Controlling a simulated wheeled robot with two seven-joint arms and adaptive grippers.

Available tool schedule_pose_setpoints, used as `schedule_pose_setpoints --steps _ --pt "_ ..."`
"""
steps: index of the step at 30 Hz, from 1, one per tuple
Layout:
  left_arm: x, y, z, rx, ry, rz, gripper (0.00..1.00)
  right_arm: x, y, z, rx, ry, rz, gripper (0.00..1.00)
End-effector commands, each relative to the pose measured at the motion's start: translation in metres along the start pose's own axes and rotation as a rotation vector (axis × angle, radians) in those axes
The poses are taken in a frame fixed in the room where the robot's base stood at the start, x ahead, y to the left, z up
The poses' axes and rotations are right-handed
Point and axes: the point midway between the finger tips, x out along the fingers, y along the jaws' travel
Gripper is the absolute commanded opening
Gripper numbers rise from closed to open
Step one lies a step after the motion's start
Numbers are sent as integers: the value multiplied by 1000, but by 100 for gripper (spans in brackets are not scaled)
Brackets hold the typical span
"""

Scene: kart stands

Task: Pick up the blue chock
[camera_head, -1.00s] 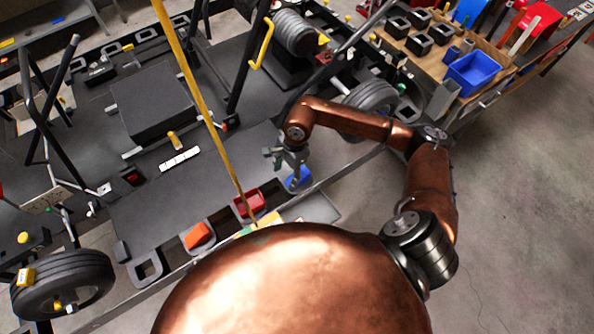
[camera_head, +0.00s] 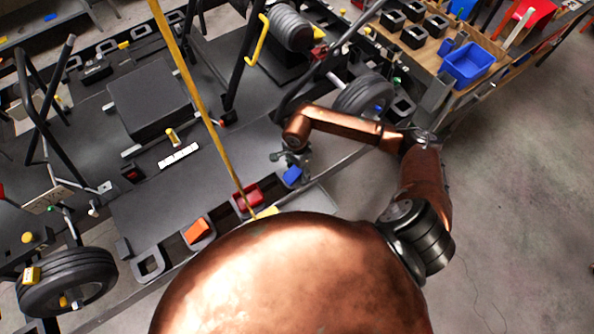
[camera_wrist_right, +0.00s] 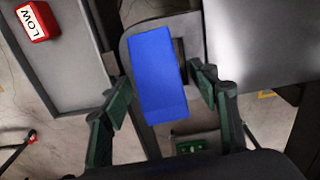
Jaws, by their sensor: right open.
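The blue chock (camera_head: 292,175) sits at the near edge of the dark kart stand, to the right of a red block. It also shows in the right wrist view (camera_wrist_right: 157,75) as a blue block lying over a grey holder (camera_wrist_right: 188,30). My right gripper (camera_head: 288,160) is just above and beside the chock in the head view. In the right wrist view the right gripper's (camera_wrist_right: 163,92) green-padded fingers are spread on either side of the chock's near part, with gaps visible. My left gripper is not in view.
A red block (camera_head: 247,197) and an orange block (camera_head: 197,230) sit in holders along the same edge. A yellow pole (camera_head: 190,85) rises left of my right arm. A blue bin (camera_head: 468,65) stands on the bench at upper right.

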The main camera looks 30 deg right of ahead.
Motion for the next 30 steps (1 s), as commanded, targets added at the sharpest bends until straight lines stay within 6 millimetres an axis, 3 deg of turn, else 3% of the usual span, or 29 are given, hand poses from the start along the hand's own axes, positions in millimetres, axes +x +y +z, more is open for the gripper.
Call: schedule_pose_setpoints --steps 3,23,30 --pt "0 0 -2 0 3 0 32 0 0 1 -1 0 0 54" --pt "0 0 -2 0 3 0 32 -1 0 1 -1 -1 0 8" --pt "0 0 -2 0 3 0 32 -1 -1 1 -1 -1 -1 8"
